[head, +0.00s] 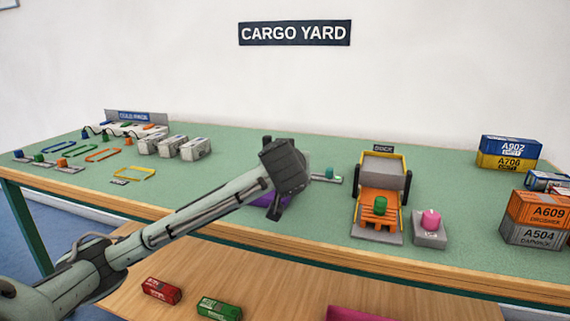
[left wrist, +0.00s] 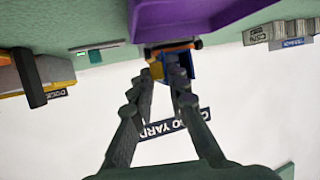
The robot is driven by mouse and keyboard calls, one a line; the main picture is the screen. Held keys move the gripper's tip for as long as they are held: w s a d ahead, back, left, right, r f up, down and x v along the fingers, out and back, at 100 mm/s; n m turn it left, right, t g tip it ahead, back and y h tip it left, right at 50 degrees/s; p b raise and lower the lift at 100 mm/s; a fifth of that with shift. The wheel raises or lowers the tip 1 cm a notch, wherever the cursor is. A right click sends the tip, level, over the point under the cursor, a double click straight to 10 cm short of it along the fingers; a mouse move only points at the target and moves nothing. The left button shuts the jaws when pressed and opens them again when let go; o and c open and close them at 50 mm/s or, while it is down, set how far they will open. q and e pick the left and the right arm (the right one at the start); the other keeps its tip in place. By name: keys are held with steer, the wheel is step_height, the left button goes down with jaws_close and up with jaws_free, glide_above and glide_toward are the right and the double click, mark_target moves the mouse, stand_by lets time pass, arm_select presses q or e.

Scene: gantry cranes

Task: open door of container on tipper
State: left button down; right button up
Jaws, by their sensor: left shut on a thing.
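My left gripper (head: 276,190) comes in from the left and stands over the front middle of the green table. In the left wrist view, where the scene is upside down, its fingers (left wrist: 166,75) converge on a small blue and yellow part (left wrist: 190,66), with orange and black behind it. A purple thing (head: 247,199) lies partly hidden behind my gripper. A large purple thing (left wrist: 205,14) is close by in the left wrist view. I cannot tell which part is the tipper, its container or the door. My right gripper is not in view.
Right of my gripper is an orange and grey dock (head: 365,228) with a green knob. Beside it is a grey block (head: 429,241) with a pink knob. Stacked containers (head: 536,233) stand at the right. Grey boxes and coloured frames are at the left. Open green surface lies behind.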

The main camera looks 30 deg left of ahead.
arm_select(q)
steer(key=shift+f, duration=0.1)
steer(key=c, duration=1.5)
jaws_free()
steer(key=shift+c, duration=0.2)
steer(key=v, duration=1.2)
steer(key=shift+a, duration=0.1)
